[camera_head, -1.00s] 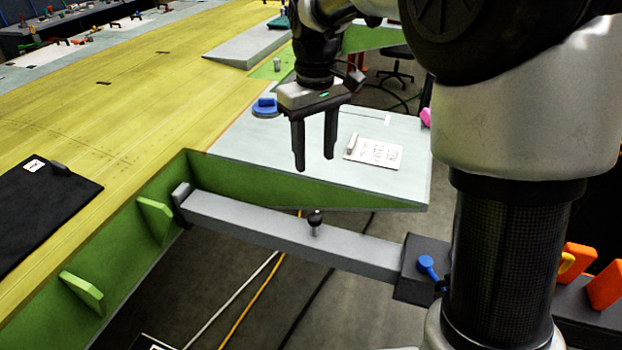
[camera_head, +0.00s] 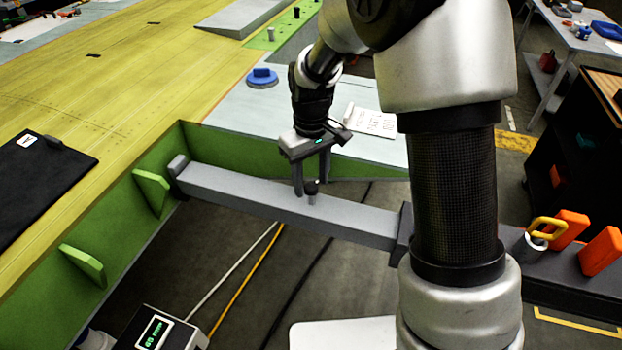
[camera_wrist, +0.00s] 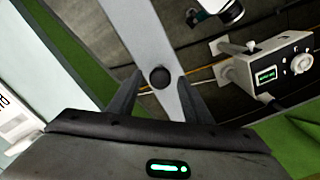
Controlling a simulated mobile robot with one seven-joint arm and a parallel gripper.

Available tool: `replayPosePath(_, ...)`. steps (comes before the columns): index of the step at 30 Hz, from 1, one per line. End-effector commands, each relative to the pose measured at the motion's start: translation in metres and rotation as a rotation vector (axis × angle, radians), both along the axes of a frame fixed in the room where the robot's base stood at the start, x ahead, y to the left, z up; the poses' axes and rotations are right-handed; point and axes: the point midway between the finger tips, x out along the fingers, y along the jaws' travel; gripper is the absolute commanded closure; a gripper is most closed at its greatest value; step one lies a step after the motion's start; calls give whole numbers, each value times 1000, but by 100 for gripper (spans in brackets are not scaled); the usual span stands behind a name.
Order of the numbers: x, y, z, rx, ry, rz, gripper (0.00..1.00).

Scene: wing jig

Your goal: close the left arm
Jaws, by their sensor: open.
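The left arm is a long grey bar (camera_head: 240,199) that spans from a dark block on the right to the green side of the wing. Its far end is at or very near the green rib; I cannot tell if they touch. A dark round knob (camera_head: 311,187) on a short post stands on the bar's top. My gripper (camera_head: 311,181) is open and points down at the knob. In the wrist view, the knob (camera_wrist: 159,76) lies between the two fingertips or just past them, with the bar (camera_wrist: 150,40) running behind it. The fingers do not grip it.
The yellow-green wing panel (camera_head: 110,100) fills the left, with a black mat (camera_head: 40,185) on it. A control box with a green display (camera_head: 160,332) stands below the bar. A blue round part (camera_head: 262,78) and a paper sheet (camera_head: 372,122) lie on the pale panel.

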Motion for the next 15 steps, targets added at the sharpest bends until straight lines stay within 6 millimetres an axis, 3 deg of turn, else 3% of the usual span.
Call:
replayPosePath(8,0,0,-2,1,-1,0,55)
replayPosePath(15,0,0,-1,1,-1,0,93)
